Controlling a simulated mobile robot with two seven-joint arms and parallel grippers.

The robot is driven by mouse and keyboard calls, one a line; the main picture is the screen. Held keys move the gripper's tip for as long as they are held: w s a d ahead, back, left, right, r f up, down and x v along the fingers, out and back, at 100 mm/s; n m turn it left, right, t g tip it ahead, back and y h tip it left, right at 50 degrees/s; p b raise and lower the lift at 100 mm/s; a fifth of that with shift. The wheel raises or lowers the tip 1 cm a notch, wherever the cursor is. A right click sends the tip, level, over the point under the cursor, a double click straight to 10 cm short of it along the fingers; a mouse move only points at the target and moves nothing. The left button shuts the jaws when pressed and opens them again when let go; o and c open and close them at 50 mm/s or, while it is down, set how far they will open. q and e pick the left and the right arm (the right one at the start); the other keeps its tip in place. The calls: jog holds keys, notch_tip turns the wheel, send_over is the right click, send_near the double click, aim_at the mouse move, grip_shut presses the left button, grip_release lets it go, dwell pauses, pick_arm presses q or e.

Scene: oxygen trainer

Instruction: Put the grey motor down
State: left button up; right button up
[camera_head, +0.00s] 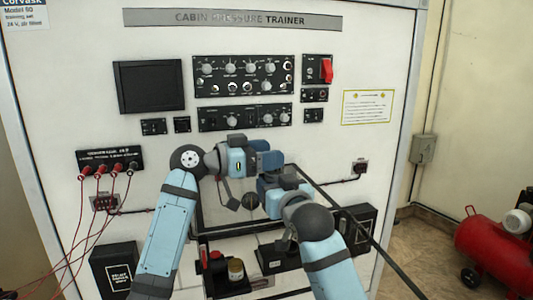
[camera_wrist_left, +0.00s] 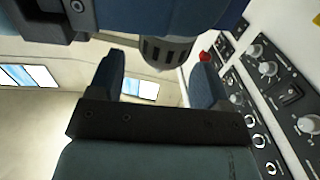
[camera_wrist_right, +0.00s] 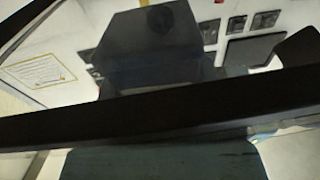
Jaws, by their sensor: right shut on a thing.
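The grey motor (camera_head: 250,201) appears as a dark rounded piece at the left of my right gripper (camera_head: 270,199). My right gripper is shut on it in front of the panel; the fingers hide part of the motor. A ribbed dark end, apparently the motor's, shows in the left wrist view (camera_wrist_left: 167,50). My left gripper (camera_head: 266,160) is just above the right one, its fingers apart. In the right wrist view the grip is dark and partly hidden behind a black bar, so the contact is unclear.
A long dark bar (camera_head: 385,258) slants beside my right arm and crosses the right wrist view (camera_wrist_right: 150,118). The trainer panel (camera_head: 350,50) stands close behind both grippers. Red cables (camera_head: 75,225) hang at left. A red tank (camera_head: 495,245) stands on the floor at right.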

pick_arm(q)
jog(key=shift+r, duration=0.1)
jog(key=shift+a, duration=0.1)
jog(key=v, duration=1.1)
jog(key=shift+s+a, duration=0.2)
jog(key=shift+a, duration=0.15)
jog(key=shift+r, duration=0.1)
pick_arm(e)
jog(key=o, duration=1)
jog(key=shift+s, duration=0.1)
